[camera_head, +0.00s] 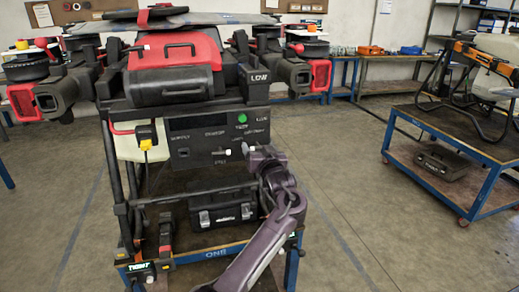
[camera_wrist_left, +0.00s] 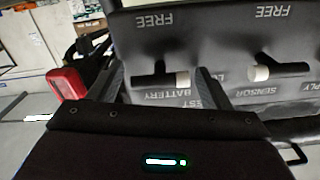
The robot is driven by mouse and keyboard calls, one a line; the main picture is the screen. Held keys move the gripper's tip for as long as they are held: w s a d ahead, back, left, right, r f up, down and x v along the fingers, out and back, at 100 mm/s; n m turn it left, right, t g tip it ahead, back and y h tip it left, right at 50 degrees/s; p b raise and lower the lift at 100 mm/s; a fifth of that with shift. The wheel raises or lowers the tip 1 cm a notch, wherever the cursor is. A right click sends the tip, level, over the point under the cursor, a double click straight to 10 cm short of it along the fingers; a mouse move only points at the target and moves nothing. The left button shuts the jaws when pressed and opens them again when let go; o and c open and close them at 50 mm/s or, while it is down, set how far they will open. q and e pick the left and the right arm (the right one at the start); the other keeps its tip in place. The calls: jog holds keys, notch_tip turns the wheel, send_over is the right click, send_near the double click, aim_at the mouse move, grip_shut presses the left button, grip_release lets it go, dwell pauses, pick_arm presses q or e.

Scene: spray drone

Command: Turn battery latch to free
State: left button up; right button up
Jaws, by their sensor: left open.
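The battery latch (camera_wrist_left: 160,79) shows upside down in the left wrist view, on a dark panel (camera_wrist_left: 222,45) with FREE lettering above it in the picture and BATTERY below. Its bar lies level, with a pale tip at its right end. My left gripper (camera_wrist_left: 160,75) is open, its fingers to the left and right of the latch in the picture; I cannot tell whether they touch it. In the head view, my left gripper (camera_head: 262,157) is at the lower right of the drone's dark front panel (camera_head: 215,138), hiding part of it. The battery latch is not distinguishable there.
A similar level sensor latch (camera_wrist_left: 280,71) sits beside the battery latch. A green light (camera_head: 243,118) glows on the front panel. A black case (camera_head: 222,216) lies on the blue-framed cart below. Another cart (camera_head: 455,145) stands right, with open floor between.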

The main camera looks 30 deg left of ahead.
pick_arm(q)
jog(key=c, duration=0.9)
jog(key=shift+c, duration=0.2)
